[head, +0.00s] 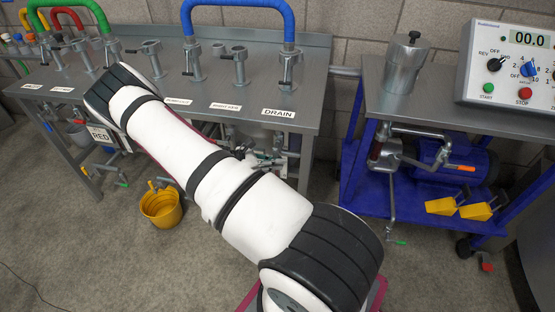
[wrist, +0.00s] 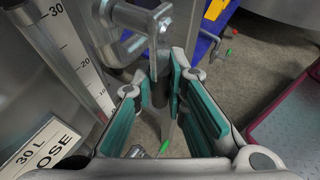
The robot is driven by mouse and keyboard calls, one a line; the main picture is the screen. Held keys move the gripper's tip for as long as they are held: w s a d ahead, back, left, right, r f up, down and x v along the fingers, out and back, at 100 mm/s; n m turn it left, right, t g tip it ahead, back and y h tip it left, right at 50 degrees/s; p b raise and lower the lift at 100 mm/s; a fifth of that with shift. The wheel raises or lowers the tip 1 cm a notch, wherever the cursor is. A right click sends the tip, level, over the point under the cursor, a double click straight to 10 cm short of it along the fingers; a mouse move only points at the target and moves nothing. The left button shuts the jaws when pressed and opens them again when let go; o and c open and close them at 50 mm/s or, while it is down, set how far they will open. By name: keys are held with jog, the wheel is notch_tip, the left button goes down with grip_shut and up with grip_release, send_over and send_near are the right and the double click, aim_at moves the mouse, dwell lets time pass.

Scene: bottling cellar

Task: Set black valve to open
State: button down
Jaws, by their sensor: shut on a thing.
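In the wrist view my gripper (wrist: 160,80) has its teal-padded fingers closed around a dark grey upright bar (wrist: 158,92). The bar sits below a grey metal pipe fitting (wrist: 138,25). I cannot tell whether this bar is the black valve's handle, nor which way the valve is set. In the head view my white arm reaches to the upper left and hides my gripper. No valve there can be clearly told as the black one.
A scaled sight tube (wrist: 80,50) and a "30 L DOSE" label (wrist: 42,150) stand close at left in the wrist view. The head view shows a steel bench (head: 225,95) with hoses, a yellow bucket (head: 161,208) and a blue cart (head: 420,205). Floor between is clear.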

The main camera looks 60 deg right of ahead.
dwell(0.4)
jog(key=c, duration=1.6)
grip_release()
jog(key=shift+v, duration=6)
